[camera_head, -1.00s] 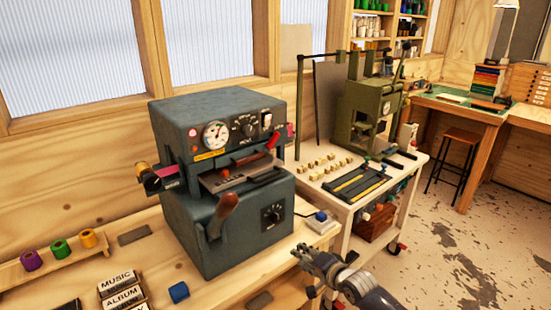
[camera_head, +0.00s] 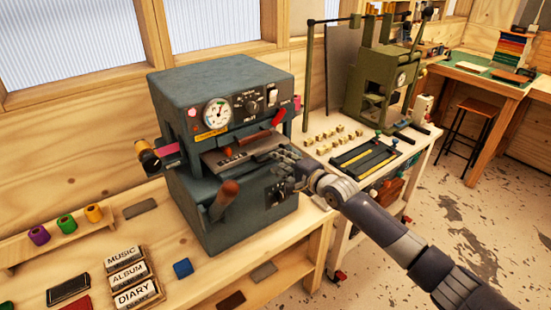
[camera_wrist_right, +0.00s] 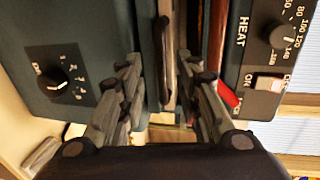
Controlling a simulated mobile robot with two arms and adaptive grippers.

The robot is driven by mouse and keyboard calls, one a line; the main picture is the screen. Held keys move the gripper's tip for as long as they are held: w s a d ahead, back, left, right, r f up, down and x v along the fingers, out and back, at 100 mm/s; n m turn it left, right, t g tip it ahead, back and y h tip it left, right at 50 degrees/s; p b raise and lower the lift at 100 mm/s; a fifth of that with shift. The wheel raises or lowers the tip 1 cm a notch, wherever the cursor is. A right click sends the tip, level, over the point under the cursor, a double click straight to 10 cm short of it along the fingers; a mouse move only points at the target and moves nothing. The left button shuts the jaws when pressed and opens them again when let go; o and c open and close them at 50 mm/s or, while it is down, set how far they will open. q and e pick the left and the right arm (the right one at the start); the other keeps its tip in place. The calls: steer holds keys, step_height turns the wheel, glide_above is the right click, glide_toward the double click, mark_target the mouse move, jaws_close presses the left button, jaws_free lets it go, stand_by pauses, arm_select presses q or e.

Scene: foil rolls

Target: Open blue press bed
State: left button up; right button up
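The blue-grey press (camera_head: 222,85) stands on the wooden bench at centre-left in the head view. Its bed (camera_head: 235,150), a grey metal plate, sits in the slot between the upper housing and lower body. My right gripper (camera_head: 284,168) is at the front right of the press, by the bed's front edge, and hides part of it. In the right wrist view my right gripper (camera_wrist_right: 160,68) is open. A dark bar (camera_wrist_right: 165,60), seemingly the bed's handle, lies between its fingers; I cannot tell whether they touch it. My left gripper is not in view.
A lever with a brown knob (camera_head: 229,191) sticks out from the press front. A green press (camera_head: 383,75) stands on a cart at right.

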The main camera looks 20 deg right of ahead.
steer(key=x, duration=0.2)
steer(key=shift+w+a, duration=0.15)
steer(key=shift+w, duration=0.25)
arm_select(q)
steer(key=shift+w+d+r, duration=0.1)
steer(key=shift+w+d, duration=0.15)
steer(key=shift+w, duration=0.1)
arm_select(e)
jaws_close()
